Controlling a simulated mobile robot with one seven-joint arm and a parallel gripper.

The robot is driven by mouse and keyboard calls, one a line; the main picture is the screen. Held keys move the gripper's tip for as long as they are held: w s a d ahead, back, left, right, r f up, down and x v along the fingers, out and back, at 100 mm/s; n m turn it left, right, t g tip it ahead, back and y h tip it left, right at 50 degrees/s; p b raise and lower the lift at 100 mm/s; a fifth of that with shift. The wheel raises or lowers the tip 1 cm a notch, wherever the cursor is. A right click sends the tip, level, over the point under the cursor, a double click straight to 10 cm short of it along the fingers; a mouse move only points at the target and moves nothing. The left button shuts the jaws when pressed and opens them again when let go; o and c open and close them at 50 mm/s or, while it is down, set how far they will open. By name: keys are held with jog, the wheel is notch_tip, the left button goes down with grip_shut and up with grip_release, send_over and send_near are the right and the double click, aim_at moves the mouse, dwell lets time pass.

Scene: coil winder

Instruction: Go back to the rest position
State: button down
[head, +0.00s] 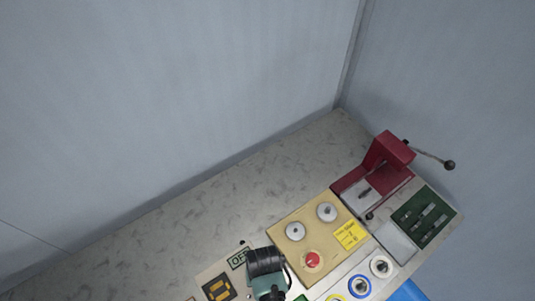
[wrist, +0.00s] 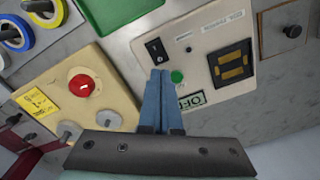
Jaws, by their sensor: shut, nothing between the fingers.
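My gripper (wrist: 161,74) shows in the wrist view as two blue fingers, shut together with nothing between them. They point at a white control panel (wrist: 200,30), and their tips appear between a black rocker switch (wrist: 156,48) and a green button (wrist: 177,77). I cannot tell whether they touch the panel. An upside-down label (wrist: 190,100) is beside the fingers. In the head view, the dark and teal end of my arm (head: 266,268) is over the panel at the bottom edge, and the fingertips are hidden.
A beige box (head: 283,227) carries a red button (head: 312,261) and two grey knobs. A red press (head: 387,152) with a long lever (head: 435,158) stands at the right. A green tool tray (head: 408,213) lies in front of it. The grey countertop (head: 215,203) behind is clear up to the walls.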

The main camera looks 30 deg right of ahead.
jog(key=shift+r+p, duration=0.4)
jog(key=shift+r, duration=0.3)
jog(key=w+d+r+t+h+b, duration=0.15)
jog(key=w+r+t+b, duration=0.35)
jog(key=w, duration=0.7)
jog(key=w+a+r+n+t+b, duration=0.1)
jog(key=w+r+t, duration=0.3)
jog(key=w+r, duration=0.7)
jog(key=w+a+r+n+t+b, duration=0.15)
jog(key=w+r+t, duration=0.3)
jog(key=r, duration=1.25)
jog(key=s+a+r+n+t+b, duration=0.1)
jog(key=a+r+t, duration=0.15)
jog(key=r, duration=0.65)
jog(key=s+a+r+n+t+b, duration=0.15)
jog(key=r+t, duration=0.25)
jog(key=r, duration=0.5)
jog(key=s+a+r+t+b, duration=0.1)
jog(key=s+a+r+t, duration=0.1)
jog(key=s+r, duration=0.5)
jog(key=s+a+r+t+y+b, duration=0.1)
jog(key=s+r+t, duration=0.4)
jog(key=r, duration=0.5)
jog(key=shift+s+a+r+n+b, duration=0.15)
jog(key=shift+s+a+n+b, duration=0.25)
jog(key=shift+s+a, duration=0.5)
